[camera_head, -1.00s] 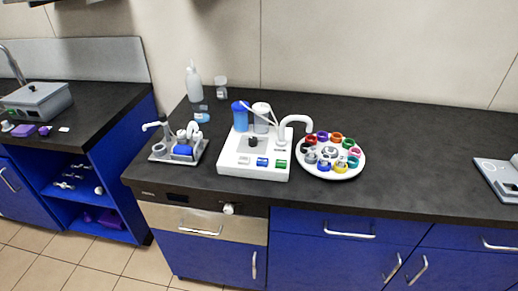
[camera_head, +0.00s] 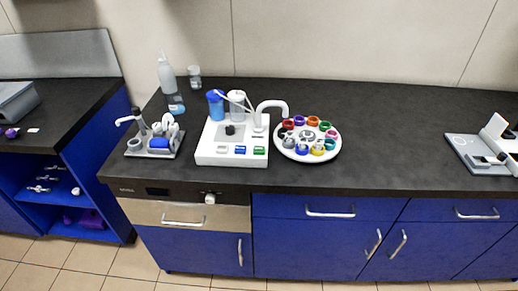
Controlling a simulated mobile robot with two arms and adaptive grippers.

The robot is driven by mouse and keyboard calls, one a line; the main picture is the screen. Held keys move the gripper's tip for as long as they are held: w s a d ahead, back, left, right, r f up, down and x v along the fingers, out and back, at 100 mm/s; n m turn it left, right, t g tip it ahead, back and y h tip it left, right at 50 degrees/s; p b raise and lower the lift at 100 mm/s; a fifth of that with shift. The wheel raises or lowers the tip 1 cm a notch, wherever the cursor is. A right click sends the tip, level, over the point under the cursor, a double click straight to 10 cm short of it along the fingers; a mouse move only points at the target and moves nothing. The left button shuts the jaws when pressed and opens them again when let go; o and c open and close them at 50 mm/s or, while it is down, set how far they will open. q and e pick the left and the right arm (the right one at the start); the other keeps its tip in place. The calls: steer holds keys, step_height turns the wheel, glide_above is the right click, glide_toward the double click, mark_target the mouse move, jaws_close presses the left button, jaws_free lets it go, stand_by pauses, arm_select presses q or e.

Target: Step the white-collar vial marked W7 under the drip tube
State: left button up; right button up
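A round white carousel (camera_head: 307,158) stands on the dark bench, holding a ring of vials with collars of several colours. A pale or white collar (camera_head: 303,149) shows among those at the front and inner part of the ring. The W7 mark is too small to read, so I cannot tell which vial is W7. A curved white drip tube (camera_head: 272,104) rises from the white bioreactor unit (camera_head: 231,159) and bends over toward the carousel's left rear edge. Neither of my grippers is in view.
Left of the unit is a grey tray (camera_head: 154,153) with small tools. A squeeze bottle (camera_head: 166,72) and a clear jar (camera_head: 194,77) stand behind. A white and grey device (camera_head: 478,152) sits at far right. The bench between carousel and device is clear.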

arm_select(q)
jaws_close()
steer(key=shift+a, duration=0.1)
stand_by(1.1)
